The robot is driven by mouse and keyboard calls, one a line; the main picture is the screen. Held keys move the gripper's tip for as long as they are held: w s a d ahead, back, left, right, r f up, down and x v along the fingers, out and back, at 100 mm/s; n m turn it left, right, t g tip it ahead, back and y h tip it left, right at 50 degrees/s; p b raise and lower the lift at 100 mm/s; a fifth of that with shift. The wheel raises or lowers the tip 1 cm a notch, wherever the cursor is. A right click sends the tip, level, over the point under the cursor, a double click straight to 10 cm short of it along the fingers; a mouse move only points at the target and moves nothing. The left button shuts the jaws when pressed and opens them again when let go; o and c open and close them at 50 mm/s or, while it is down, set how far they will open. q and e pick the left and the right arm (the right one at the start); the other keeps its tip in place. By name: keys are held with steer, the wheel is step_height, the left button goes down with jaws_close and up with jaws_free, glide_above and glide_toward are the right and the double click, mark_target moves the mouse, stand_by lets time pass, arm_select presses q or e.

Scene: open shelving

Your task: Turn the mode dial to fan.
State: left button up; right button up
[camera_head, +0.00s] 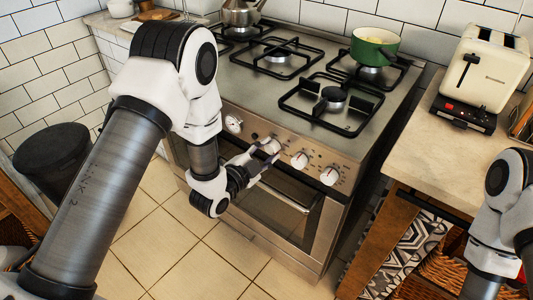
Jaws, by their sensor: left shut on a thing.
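The stove (258,190) stands in the middle with a row of round white dials on its steel front panel. The leftmost dial (233,124) and the two right-hand dials, one (300,160) and the other (329,176), are uncovered. My left gripper (267,153) reaches the panel from the lower left and is shut on the dial between them (272,145), which it partly hides. The dial markings are too small to read, so I cannot tell its setting. My right arm shows at the right edge, but its gripper is out of view.
A green pot (375,47) and a metal kettle (241,13) stand on the stove top. The oven handle (287,194) runs below the dials. A toaster (484,68) stands on the right counter (425,150). A black bin (54,155) stands at left; the tiled floor between is clear.

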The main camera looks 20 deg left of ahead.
arm_select(q)
steer(key=shift+m+b, duration=0.35)
steer(key=shift+m, duration=0.75)
steer(key=o, duration=1.2)
steer(key=shift+c, duration=0.2)
steer(key=v, duration=0.7)
steer(key=shift+s, duration=0.25)
